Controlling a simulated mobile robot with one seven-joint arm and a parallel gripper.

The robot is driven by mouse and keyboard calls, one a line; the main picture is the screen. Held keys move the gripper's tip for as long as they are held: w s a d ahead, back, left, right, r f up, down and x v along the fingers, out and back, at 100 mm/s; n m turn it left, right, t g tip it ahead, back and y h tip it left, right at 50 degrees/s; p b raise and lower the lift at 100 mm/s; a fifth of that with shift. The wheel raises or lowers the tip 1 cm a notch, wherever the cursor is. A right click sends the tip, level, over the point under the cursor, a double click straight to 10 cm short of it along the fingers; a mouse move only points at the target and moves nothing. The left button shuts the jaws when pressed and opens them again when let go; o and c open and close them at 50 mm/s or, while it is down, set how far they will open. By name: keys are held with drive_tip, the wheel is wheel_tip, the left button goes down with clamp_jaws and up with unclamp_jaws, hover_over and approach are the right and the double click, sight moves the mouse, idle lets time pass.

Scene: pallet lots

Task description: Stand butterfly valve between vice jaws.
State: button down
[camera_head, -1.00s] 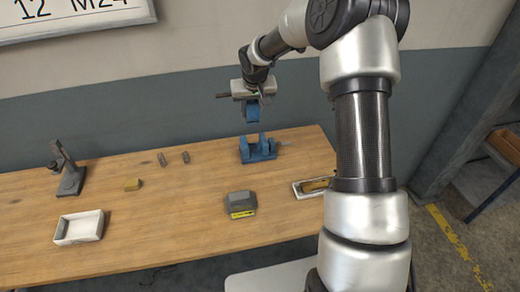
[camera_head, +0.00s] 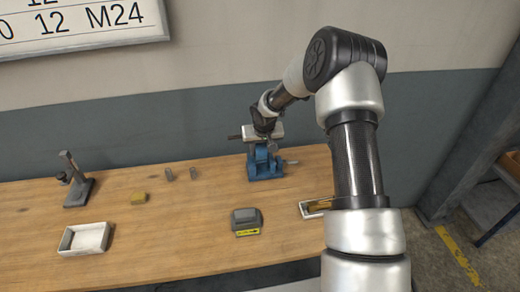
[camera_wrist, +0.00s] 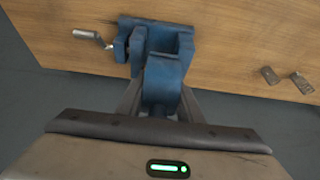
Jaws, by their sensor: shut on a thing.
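The blue butterfly valve (camera_head: 261,153) hangs under my gripper (camera_head: 262,139). It also shows in the wrist view (camera_wrist: 163,80), where the two fingers (camera_wrist: 160,103) are shut on its near end. The blue vice (camera_head: 267,173) stands at the back right of the bench, its handle pointing right. In the wrist view the vice (camera_wrist: 158,38) lies just beyond the valve, and the valve overlaps the space between its jaws. The valve looks upright, at the level of the jaws. I cannot tell whether it touches the vice.
A grey block with a yellow label (camera_head: 246,219) sits in front of the vice. A shallow tray (camera_head: 314,209) lies at right. Two small metal pieces (camera_head: 181,174), a yellow block (camera_head: 138,198), a gauge stand (camera_head: 77,190) and a white tray (camera_head: 86,239) are left.

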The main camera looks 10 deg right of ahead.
drive_tip(key=shift+r, duration=0.15)
drive_tip(key=shift+w+f+b, duration=0.1)
drive_tip(key=shift+f+b, duration=0.25)
drive_tip(key=shift+b, duration=0.05)
drive_tip(key=shift+f+b, duration=0.3)
drive_tip(key=shift+b, duration=0.05)
drive_tip(key=shift+r, duration=0.1)
